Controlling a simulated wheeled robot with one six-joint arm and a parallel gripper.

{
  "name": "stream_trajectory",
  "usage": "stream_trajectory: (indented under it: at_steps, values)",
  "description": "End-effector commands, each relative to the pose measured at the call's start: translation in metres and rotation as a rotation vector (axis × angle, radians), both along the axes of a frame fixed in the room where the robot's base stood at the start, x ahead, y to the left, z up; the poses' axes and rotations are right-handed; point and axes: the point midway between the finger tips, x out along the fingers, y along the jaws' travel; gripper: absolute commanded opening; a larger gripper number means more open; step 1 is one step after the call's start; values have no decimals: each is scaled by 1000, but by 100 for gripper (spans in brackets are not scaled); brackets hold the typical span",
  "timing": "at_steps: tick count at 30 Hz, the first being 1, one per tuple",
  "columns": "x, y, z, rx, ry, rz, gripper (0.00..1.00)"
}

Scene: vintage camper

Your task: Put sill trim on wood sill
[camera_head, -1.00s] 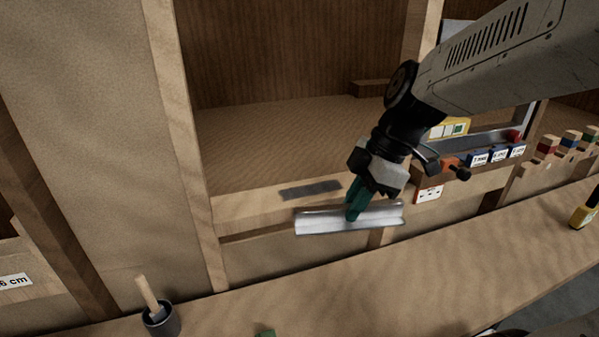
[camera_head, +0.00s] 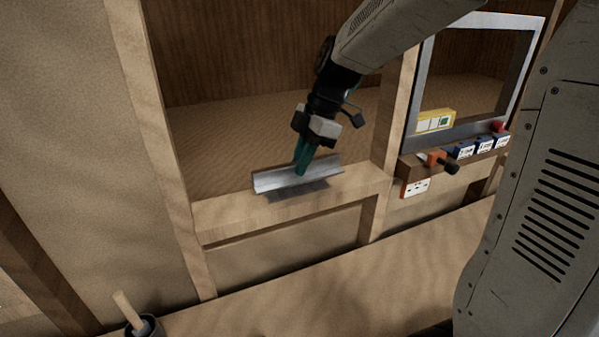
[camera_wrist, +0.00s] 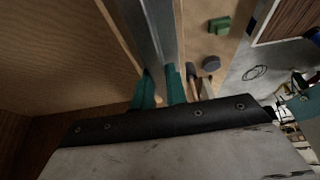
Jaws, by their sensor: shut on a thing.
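The sill trim (camera_head: 270,180) is a silvery angled metal strip. My gripper (camera_head: 301,172) is shut on it near its middle, with green fingertips around it. The trim lies along the wood sill (camera_head: 232,212), at the sill's top edge in the head view. A dark patch shows on the sill just below the trim; whether the trim touches the sill cannot be told. In the wrist view the trim (camera_wrist: 153,35) runs away from the green fingers (camera_wrist: 160,87).
A wooden post (camera_head: 396,95) stands right of the sill, with a grey window frame (camera_head: 418,75) beyond it. An orange tool (camera_head: 432,159) and blue boxes sit on a ledge there. A dark cup (camera_head: 147,326) stands on the bench (camera_head: 330,285), whose middle is clear.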

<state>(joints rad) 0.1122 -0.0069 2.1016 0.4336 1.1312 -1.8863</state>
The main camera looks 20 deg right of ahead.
Motion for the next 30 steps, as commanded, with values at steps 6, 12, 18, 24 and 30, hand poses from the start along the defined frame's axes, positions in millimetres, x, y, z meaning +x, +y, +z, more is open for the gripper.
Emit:
stream_trajectory:
  at_steps: [6,12,18,24,30]
  values:
    - [6,1,-10,1,3,1,0]
    - [6,1,-35,1,1,0,0]
    - [6,1,-36,1,0,1,0]
    - [6,0,-38,1,0,0,31]
    - [6,0,-38,0,0,0,36]
